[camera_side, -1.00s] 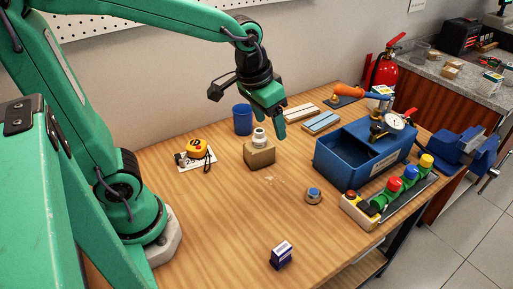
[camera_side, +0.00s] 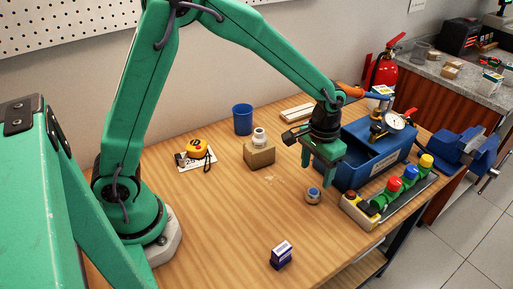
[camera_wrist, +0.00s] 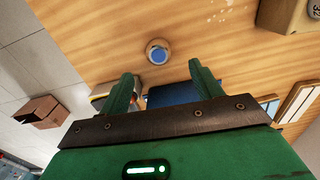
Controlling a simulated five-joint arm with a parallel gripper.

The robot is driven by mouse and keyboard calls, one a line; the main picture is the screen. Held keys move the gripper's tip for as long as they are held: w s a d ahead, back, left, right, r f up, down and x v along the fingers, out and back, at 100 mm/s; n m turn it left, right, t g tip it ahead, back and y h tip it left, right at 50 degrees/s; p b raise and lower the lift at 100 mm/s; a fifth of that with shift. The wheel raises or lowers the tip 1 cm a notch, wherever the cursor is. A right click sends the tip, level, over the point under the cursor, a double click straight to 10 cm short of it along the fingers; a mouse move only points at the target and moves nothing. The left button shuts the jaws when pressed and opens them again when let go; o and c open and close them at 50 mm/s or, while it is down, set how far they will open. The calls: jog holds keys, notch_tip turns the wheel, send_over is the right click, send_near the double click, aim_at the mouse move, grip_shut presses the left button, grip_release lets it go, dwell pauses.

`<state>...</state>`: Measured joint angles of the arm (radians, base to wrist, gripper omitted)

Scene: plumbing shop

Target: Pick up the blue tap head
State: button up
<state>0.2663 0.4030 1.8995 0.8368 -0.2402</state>
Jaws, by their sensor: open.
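A small round piece with a blue top and a pale base (camera_side: 313,196) sits alone on the wooden table, in front of the blue toolbox. It also shows in the wrist view (camera_wrist: 158,51), beyond and roughly between the fingertips. Another blue knob (camera_side: 409,171) stands in a row with red, green and yellow ones at the right. My gripper (camera_side: 318,172) is open and empty, fingers pointing down, above and slightly behind the lone blue-topped piece. In the wrist view both fingers (camera_wrist: 160,70) are spread apart. The gripper touches neither blue piece.
The blue toolbox (camera_side: 350,181) stands just right of and behind my gripper, with a gauge (camera_side: 395,122) on it. A small dark box (camera_side: 281,256) stands in front. The table's centre front is clear.

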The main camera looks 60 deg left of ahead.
aim_at(314, 191)
jog(key=shift+f, duration=0.25)
jog(key=shift+f, duration=1.2)
jog(key=shift+f, duration=0.1)
jog(key=shift+w+d+f, duration=0.1)
jog(key=shift+d+f, duration=0.05)
jog(key=shift+f, duration=2.3)
jog(key=c, duration=1.1)
